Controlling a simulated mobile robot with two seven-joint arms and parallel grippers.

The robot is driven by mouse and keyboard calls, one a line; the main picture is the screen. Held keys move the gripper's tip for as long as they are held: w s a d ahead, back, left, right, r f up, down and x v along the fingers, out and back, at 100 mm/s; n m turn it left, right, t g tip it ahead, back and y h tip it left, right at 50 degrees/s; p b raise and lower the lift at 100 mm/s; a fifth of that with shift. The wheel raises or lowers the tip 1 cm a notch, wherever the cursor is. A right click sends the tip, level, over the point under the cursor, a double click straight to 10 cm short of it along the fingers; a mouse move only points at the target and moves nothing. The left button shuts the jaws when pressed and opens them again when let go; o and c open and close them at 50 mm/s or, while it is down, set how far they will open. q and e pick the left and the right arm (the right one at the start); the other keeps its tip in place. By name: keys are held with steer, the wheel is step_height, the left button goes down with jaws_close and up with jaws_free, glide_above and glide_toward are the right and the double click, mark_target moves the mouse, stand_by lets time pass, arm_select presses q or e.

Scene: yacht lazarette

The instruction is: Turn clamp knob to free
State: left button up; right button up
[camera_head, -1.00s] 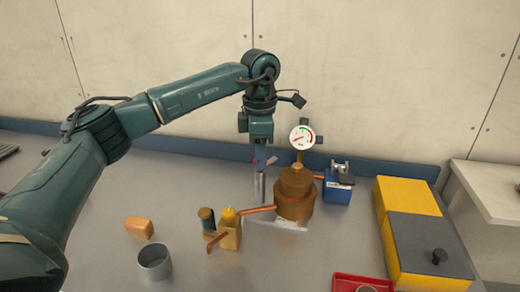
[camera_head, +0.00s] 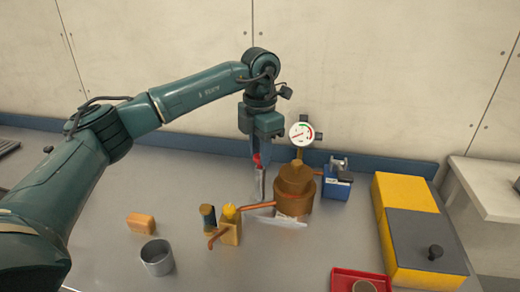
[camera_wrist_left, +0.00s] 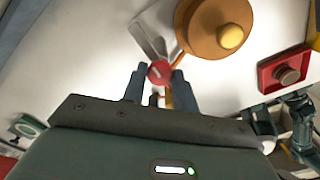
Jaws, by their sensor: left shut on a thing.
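The red clamp knob (camera_head: 257,159), with a small pale mark on its top in the left wrist view (camera_wrist_left: 159,72), sits on a narrow metal clamp (camera_head: 263,186). The clamp stands left of a round copper vessel (camera_head: 294,187). My left gripper (camera_head: 264,153) points down over the knob. In the left wrist view, its two fingers (camera_wrist_left: 157,82) are on either side of the knob, shut on it. The fingers partly hide the knob in the head view.
A dial gauge (camera_head: 301,133) rises behind the vessel. A copper pipe (camera_head: 258,205) joins it to a brass block (camera_head: 230,230). A blue device (camera_head: 336,186), yellow box (camera_head: 405,192), red tray (camera_head: 340,284), grey cup (camera_head: 157,257) and orange block (camera_head: 140,223) stand around.

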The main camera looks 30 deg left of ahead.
mark_target(259, 156)
stand_by(0.3)
arm_select(q)
steer(key=o, duration=1)
steer(key=shift+c, duration=0.2)
step_height(259, 156, up, 13)
steer(key=shift+r, duration=0.15)
steer(key=shift+s, duration=0.1)
